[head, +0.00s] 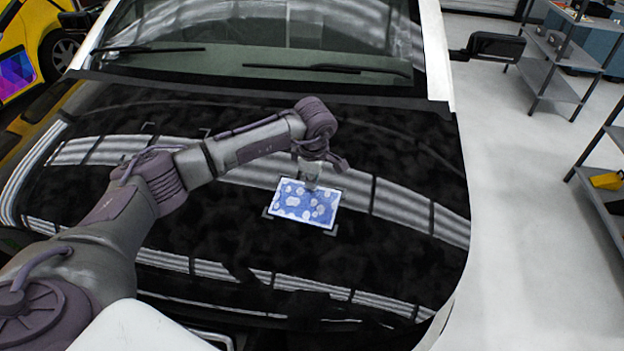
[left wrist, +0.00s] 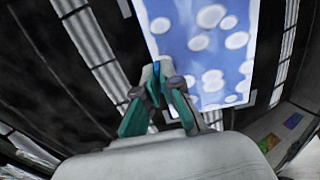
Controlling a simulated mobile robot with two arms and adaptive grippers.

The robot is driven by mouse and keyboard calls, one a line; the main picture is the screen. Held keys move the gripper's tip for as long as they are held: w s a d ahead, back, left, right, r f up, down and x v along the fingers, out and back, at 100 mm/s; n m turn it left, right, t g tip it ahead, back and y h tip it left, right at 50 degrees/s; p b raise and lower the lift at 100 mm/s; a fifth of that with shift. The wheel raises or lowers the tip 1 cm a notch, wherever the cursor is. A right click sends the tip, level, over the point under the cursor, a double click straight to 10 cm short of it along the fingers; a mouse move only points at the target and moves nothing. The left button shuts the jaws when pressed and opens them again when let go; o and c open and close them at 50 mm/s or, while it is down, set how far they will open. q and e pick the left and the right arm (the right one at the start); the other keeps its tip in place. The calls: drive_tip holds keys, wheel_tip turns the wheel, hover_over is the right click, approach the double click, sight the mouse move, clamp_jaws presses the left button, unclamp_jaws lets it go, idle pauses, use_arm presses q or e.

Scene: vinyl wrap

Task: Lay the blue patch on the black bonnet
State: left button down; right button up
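The blue patch (head: 304,204), a rectangle with white blotches, is over the middle of the black bonnet (head: 400,235). Grey corner marks show at its near corners. It looks flat, but I cannot tell whether it touches the bonnet or is just above it. My left gripper (head: 310,183) is at its far edge, reaching down from above. In the left wrist view the teal fingertips (left wrist: 157,72) close together at the edge of the patch (left wrist: 205,50), with a bit of blue between them. My right gripper is not in view.
The windscreen and wipers (head: 325,68) lie beyond the bonnet. More corner marks (head: 205,133) show on the bonnet to the upper left. Grey shelves (head: 550,60) stand at right across clear floor. A yellow car (head: 25,40) is at far left.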

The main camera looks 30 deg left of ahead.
use_arm(q)
drive_tip(key=c, duration=1.2)
unclamp_jaws()
drive_tip(key=shift+c, duration=0.2)
drive_tip(key=v, duration=1.2)
